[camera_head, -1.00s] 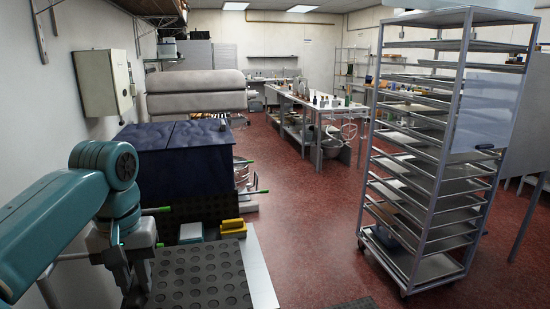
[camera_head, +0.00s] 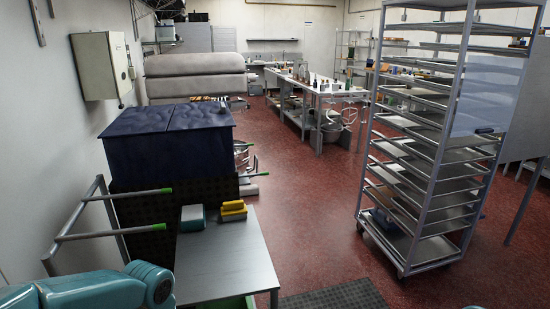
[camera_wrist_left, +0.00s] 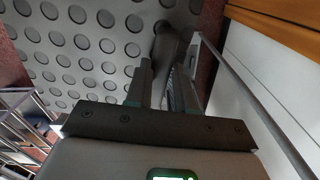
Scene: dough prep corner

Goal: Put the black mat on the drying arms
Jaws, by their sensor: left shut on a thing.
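The black mat, with rows of round studs, looks grey in the left wrist view (camera_wrist_left: 88,42). My left gripper (camera_wrist_left: 167,62) is shut on its edge, and the mat spreads out beyond the fingers to the left. The drying arms (camera_head: 105,232) are grey metal bars with green tips, standing out from the left wall. They look bare. My right gripper is not in view.
A steel table (camera_head: 225,262) holds a teal-and-white block (camera_head: 192,219) and yellow blocks (camera_head: 233,210). A tall tray rack (camera_head: 440,160) stands right. A dark floor mat (camera_head: 335,297) lies in front. Red floor is clear between.

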